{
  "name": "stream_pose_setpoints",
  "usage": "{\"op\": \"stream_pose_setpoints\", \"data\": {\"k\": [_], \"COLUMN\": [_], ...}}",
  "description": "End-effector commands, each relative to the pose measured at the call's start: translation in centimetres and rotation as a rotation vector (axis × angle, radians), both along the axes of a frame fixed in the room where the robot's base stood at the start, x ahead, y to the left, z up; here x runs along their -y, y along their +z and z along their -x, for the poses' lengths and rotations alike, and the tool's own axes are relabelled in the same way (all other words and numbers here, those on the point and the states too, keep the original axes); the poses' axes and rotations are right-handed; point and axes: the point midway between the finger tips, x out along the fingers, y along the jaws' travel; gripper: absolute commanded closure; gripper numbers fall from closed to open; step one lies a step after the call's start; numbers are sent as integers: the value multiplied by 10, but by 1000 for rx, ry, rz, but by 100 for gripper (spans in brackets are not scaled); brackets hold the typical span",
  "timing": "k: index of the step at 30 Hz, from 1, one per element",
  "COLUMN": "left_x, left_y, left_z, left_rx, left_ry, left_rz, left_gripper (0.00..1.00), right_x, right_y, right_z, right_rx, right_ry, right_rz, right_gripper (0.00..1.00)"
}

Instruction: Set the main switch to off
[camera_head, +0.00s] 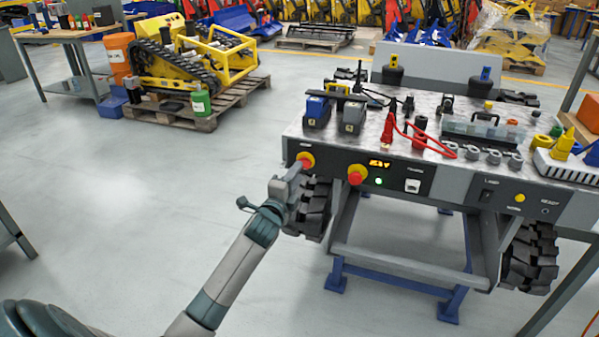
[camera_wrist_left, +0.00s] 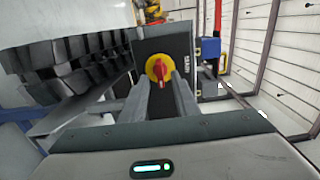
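The main switch (camera_head: 307,159) is a red handle on a yellow disc at the left end of the bench's front panel. In the left wrist view the switch (camera_wrist_left: 158,69) faces me on a dark box face, its red handle roughly upright. My left gripper (camera_head: 297,173) is right in front of it; in the wrist view its two fingers (camera_wrist_left: 161,80) are apart, one tip on each side of the handle's lower part. I see a gap between them; contact cannot be made out. My right gripper is not in view.
A second red-and-yellow knob (camera_head: 356,174) sits to the right, beside a lit orange display (camera_head: 380,164) and a green lamp (camera_head: 378,181). A black rubber track (camera_head: 314,208) lies under the panel, close to my left gripper.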

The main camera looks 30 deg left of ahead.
Motion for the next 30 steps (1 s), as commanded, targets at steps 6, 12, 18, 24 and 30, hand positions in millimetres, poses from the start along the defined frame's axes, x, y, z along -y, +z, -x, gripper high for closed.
{"op": "stream_pose_setpoints", "data": {"k": [6, 12, 18, 24, 30], "left_x": [-4, -6, -6, -6, -6], "left_y": [-1, 0, 0, 0, 0], "left_z": [-22, -29, -28, -28, -28], "left_rx": [0, 0, 0, -1, 0], "left_ry": [0, -1, -1, 0, 0], "left_rz": [2, 1, 1, 1, 4], "left_gripper": [72, 72, 72, 100, 100], "right_x": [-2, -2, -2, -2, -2], "right_y": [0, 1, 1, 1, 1], "right_z": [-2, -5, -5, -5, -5], "right_rx": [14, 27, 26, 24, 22], "right_ry": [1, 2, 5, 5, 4], "right_rz": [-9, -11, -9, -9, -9], "right_gripper": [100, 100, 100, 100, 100]}}
